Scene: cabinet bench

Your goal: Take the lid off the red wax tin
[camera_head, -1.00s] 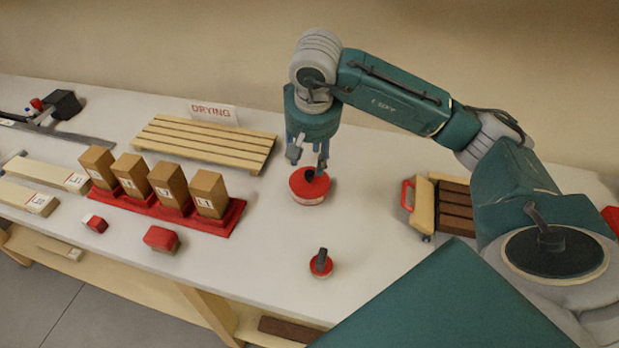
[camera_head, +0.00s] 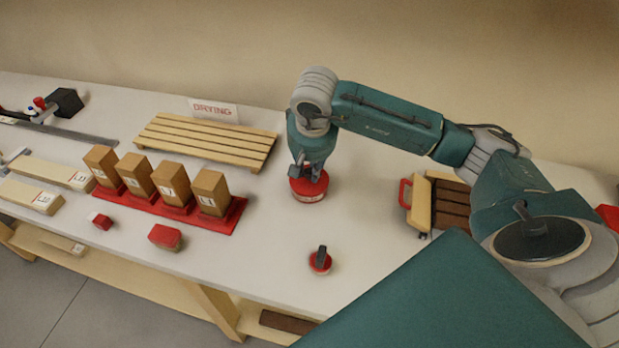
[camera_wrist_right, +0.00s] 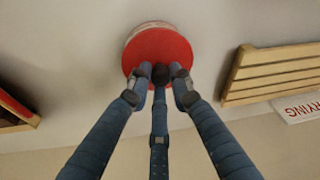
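The larger round red tin (camera_head: 308,189) with a pale band stands on the bench, right of the slatted rack. My right gripper (camera_head: 308,171) is down over its red lid, fingers pointing down. In the right wrist view the red lid (camera_wrist_right: 160,45) has a dark knob (camera_wrist_right: 160,73) off its middle toward me. The three blue-grey fingers of the right gripper (camera_wrist_right: 161,80) surround this knob. Whether they press on it cannot be seen. The lid appears seated on the tin. A smaller red tin (camera_head: 320,265) with a dark handle stands nearer the front edge. My left gripper is not in view.
The slatted rack (camera_head: 205,140) with a DRYING sign (camera_head: 213,110) lies left of the tin. A red tray (camera_head: 225,222) holds several wooden blocks. A crate (camera_head: 420,205) with dark bars stands right. Bench around both tins is clear.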

